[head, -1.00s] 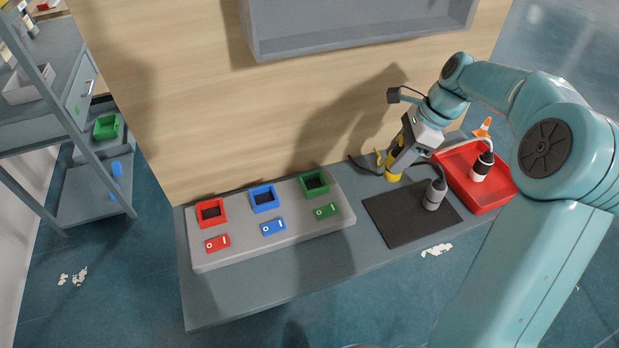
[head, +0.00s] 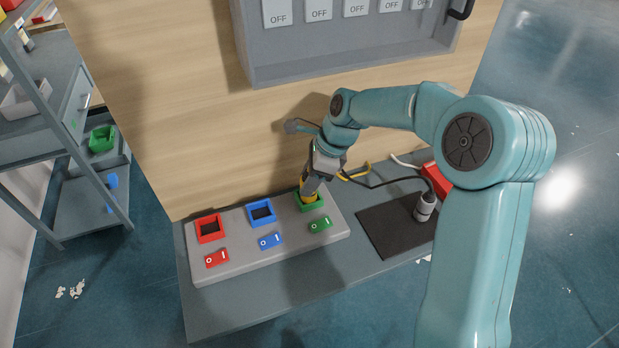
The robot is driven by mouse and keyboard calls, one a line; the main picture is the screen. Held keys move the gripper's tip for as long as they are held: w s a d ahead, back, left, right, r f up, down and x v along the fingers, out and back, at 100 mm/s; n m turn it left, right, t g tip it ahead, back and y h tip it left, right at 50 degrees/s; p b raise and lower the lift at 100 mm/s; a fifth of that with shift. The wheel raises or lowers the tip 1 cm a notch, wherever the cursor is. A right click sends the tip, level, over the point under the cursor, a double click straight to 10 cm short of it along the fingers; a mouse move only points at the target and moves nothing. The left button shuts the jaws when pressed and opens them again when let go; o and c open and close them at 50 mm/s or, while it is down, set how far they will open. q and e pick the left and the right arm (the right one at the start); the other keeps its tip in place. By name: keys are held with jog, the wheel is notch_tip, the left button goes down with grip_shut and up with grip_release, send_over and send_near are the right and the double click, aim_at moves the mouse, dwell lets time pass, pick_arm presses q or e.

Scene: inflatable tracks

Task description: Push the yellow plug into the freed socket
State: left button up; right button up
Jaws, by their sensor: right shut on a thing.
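My right gripper (head: 310,187) is shut on the yellow plug (head: 308,197). The plug is at the green-framed socket (head: 312,206), the rightmost on the grey socket strip (head: 268,248). Its lower end is within the green frame; I cannot tell how deep it sits. The yellow plug's cable (head: 357,173) trails to the right. The red socket (head: 210,228) and blue socket (head: 261,212) look empty. A red switch (head: 216,258), a blue switch (head: 270,240) and a green switch (head: 320,224) lie in front of their sockets. My left gripper is not in view.
A grey plug (head: 425,207) stands on the black mat (head: 385,232). A red tray (head: 436,179) is partly hidden behind my right arm. A grey panel box (head: 345,65) with several OFF labels hangs on the wooden wall. A shelf (head: 75,200) stands left.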

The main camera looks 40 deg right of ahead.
jog(key=shift+w+d+f, duration=0.1)
jog(key=shift+w+f, duration=0.05)
jog(key=shift+f, duration=0.4)
jog(key=o, duration=0.7)
jog(key=shift+f, duration=0.1)
jog(key=o, duration=0.4)
